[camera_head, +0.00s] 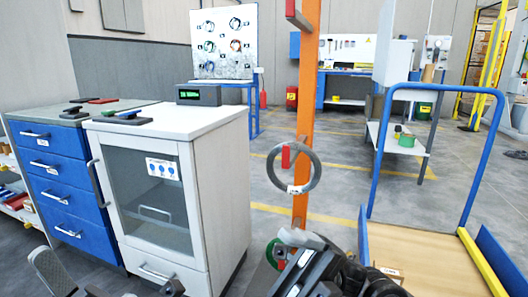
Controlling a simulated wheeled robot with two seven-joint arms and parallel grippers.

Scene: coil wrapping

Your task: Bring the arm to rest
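A grey coil (315,172) hangs on a red peg (285,157) of an upright orange post (301,120). A white tag is on its lower part. Dark and grey parts of my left arm show at the bottom left edge, cut off by the frame. The fingertips there cannot be made out clearly. Dark parts of my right arm are at the bottom centre, in front of and below the coil. The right gripper's fingers are not clearly visible. I see no contact between either arm and the coil.
A white cabinet (220,190) with a display box (199,95) stands left of centre, beside a blue drawer unit (65,200). A blue-railed cart (425,262) with a wooden deck is at the right. Grey floor is open between cabinet and post.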

